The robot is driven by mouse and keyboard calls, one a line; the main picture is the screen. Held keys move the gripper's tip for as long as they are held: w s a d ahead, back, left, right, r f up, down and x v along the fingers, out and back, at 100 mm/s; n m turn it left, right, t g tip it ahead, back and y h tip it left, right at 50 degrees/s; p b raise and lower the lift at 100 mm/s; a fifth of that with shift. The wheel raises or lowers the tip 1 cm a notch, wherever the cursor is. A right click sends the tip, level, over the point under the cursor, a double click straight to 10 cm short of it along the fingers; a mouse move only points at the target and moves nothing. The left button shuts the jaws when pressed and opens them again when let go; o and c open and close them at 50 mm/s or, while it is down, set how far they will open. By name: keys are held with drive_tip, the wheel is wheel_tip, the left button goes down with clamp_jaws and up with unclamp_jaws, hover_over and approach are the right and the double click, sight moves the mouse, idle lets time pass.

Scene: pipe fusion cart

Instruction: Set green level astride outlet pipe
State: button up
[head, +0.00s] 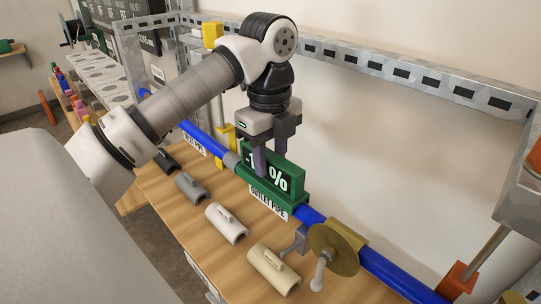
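The green level (287,181), a block with a white percent readout on a wider green base, stands astride the blue outlet pipe (310,215), above a white "OUTLET PIPE" label (268,203). Its base looks to be on the pipe; exact contact underneath is hidden. My gripper (270,160) is above it, pointing down, with one purple finger in front of the readout and the other behind the level. The fingers appear shut on it. The front finger covers part of the digits, so I cannot read the whole value.
Grey (191,187), white (227,223) and cream (274,269) half-shell pieces with handles lie on the wooden bench (210,255) in front of the pipe. A brass disc (334,250) with a handle sits on the pipe to the right. A metal slotted rail (390,68) runs behind.

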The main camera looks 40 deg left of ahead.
drive_tip(key=shift+o, duration=1.4)
wheel_tip(320, 180, up, 14)
drive_tip(key=p, duration=0.9)
drive_tip(key=shift+a, duration=0.15)
drive_tip(key=shift+f, duration=0.15)
